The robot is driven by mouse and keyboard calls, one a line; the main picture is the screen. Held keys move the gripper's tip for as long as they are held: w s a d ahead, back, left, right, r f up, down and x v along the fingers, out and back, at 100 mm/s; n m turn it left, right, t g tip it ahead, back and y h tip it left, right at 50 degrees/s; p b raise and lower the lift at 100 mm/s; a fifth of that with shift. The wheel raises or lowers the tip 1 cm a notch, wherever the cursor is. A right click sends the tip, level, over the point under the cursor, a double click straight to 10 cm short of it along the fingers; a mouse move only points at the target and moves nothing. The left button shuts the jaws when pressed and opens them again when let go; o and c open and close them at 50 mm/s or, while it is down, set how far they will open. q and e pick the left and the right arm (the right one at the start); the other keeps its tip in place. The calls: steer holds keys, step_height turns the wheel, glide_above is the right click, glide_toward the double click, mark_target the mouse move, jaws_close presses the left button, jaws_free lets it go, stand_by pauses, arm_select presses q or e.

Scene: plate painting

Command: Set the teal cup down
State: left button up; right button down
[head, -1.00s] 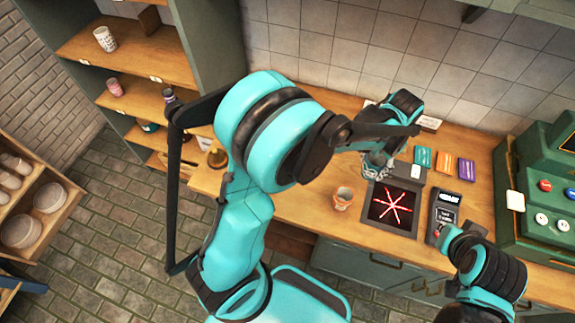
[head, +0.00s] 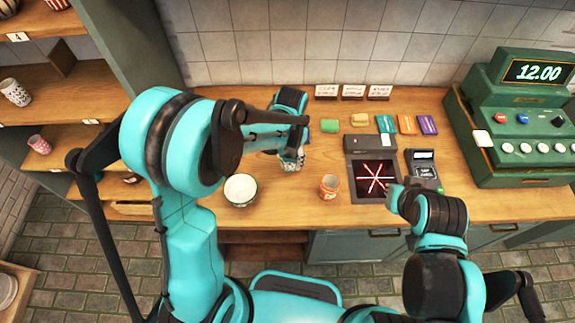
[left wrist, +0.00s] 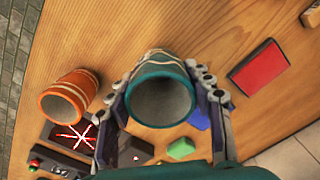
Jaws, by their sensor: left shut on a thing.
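The teal cup (left wrist: 160,70) shows in the left wrist view, with its open mouth toward the camera. My left gripper (left wrist: 165,95) is shut on it, one finger on each side. In the head view my left gripper (head: 291,164) is low over the wooden counter, between the white bowl and the orange cup. There the teal cup is mostly hidden by the hand, and I cannot tell whether it touches the counter. My right gripper (head: 396,196) is by the front of the scanner, and its fingers are too small to read.
An orange cup (head: 329,187) stands right of my left gripper, beside the scanner (head: 362,145) with red lines. A white bowl (head: 240,189) stands to the left. A card reader (head: 424,172) and green cash register (head: 520,120) are to the right. Coloured blocks lie behind.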

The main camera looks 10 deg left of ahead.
mark_target(288, 165)
arm_select(q)
steer(key=shift+a+f, duration=0.3)
steer(key=shift+f, duration=0.15)
step_height(288, 165, down, 4)
steer(key=shift+r+b, duration=0.2)
steer(key=shift+b, duration=0.25)
steer(key=shift+r, duration=0.1)
steer(key=o, duration=1.3)
steer(key=shift+f, duration=0.2)
steer(key=shift+o, duration=0.2)
